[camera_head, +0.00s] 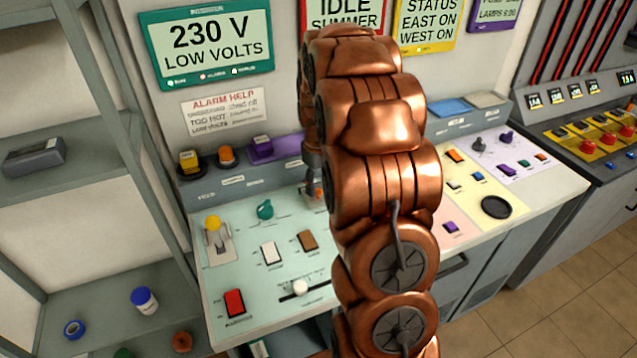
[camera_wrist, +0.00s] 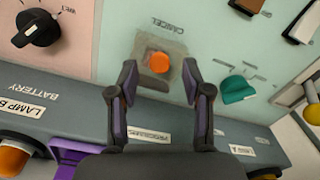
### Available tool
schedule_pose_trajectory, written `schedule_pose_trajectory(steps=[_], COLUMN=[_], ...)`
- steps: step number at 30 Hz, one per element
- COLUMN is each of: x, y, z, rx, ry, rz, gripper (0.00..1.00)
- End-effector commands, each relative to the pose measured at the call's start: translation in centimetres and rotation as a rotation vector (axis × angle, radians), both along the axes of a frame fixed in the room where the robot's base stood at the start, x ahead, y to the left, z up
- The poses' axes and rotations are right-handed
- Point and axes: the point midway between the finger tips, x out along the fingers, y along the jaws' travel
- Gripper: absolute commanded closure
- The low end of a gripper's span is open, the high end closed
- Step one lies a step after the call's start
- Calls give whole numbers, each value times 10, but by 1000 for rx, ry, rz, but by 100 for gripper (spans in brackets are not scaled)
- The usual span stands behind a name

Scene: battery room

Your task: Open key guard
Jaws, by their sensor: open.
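An orange button (camera_wrist: 159,62) marked CANCEL sits on a grey, squarish plate (camera_wrist: 146,79) on the pale green panel in the wrist view. I cannot tell whether this plate is the key guard or whether a clear cover stands over the button. My gripper (camera_wrist: 160,82) is open, with one dark finger on each side of the plate's near edge and nothing between them. I cannot tell whether the fingertips touch the panel. In the head view the orange button (camera_head: 318,193) shows beside my copper arm, which hides most of the gripper.
Around the button are a teal knob (camera_wrist: 236,89), a black knob (camera_wrist: 38,33) and white and brown rocker switches (camera_head: 308,241). A raised ledge (camera_head: 220,181) with lamps runs along the panel's back. A yellow-topped lever (camera_head: 213,225) and red switch (camera_head: 234,302) stand left.

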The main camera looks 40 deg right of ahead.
Motion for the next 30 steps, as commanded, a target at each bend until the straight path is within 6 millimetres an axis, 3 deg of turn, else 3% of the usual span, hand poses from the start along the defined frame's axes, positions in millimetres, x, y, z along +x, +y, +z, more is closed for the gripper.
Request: schedule_pose_trajectory(steps=[14,28,30], x=[1,1,1], y=[-1,0,0], z=[-14,-14,-14], rx=[-3,-3,-3], ry=[-3,-3,-3], rz=[0,0,0], gripper=[51,98,100])
